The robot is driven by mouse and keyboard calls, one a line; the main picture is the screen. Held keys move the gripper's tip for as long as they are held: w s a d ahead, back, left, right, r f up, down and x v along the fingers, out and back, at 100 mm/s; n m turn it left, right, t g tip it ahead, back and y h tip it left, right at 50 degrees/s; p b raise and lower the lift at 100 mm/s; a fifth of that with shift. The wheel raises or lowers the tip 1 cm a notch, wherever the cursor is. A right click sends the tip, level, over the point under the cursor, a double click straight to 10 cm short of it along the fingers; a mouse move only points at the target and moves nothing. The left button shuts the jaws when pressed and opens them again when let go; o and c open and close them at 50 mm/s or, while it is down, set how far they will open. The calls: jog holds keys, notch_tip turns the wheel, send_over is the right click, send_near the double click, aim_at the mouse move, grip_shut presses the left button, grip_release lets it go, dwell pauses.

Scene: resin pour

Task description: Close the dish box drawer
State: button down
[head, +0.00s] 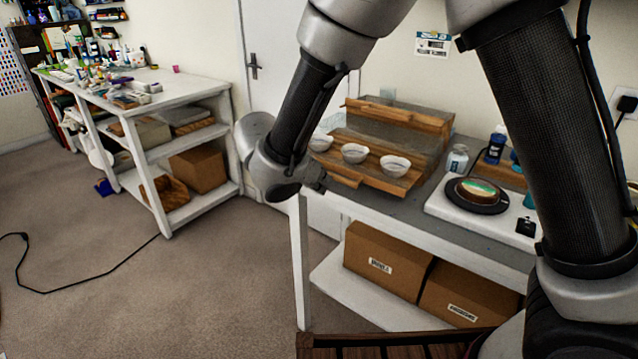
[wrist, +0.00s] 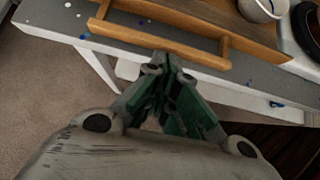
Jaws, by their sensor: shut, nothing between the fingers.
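The wooden dish box (head: 398,116) stands on the grey-topped table against the wall. Its drawer (head: 372,178) is pulled out toward the front, with three small white bowls (head: 354,153) in a row in it. My gripper (head: 318,180) is at the left front of the drawer. In the wrist view my gripper (wrist: 160,64) is shut and empty, its fingertips just short of the drawer's wooden bar handle (wrist: 158,33), apart from it as far as I can tell. One bowl (wrist: 262,8) shows at the top right there.
Right of the box are a glass jar (head: 457,159) and a white board with a round dark-rimmed piece (head: 478,191). Cardboard boxes (head: 388,262) fill the shelf below. A cluttered white workbench (head: 180,95) stands at the left. The carpet (head: 190,285) between is mostly clear, with a black cable on it.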

aim_at(349, 160)
jog(key=w+d, duration=0.2)
jog(key=w, duration=0.1)
jog(key=w+d, duration=0.5)
jog(key=w, duration=0.2)
jog(key=shift+d, duration=0.4)
jog(key=shift+w+d+r, duration=0.1)
jog(key=shift+w+d, duration=0.05)
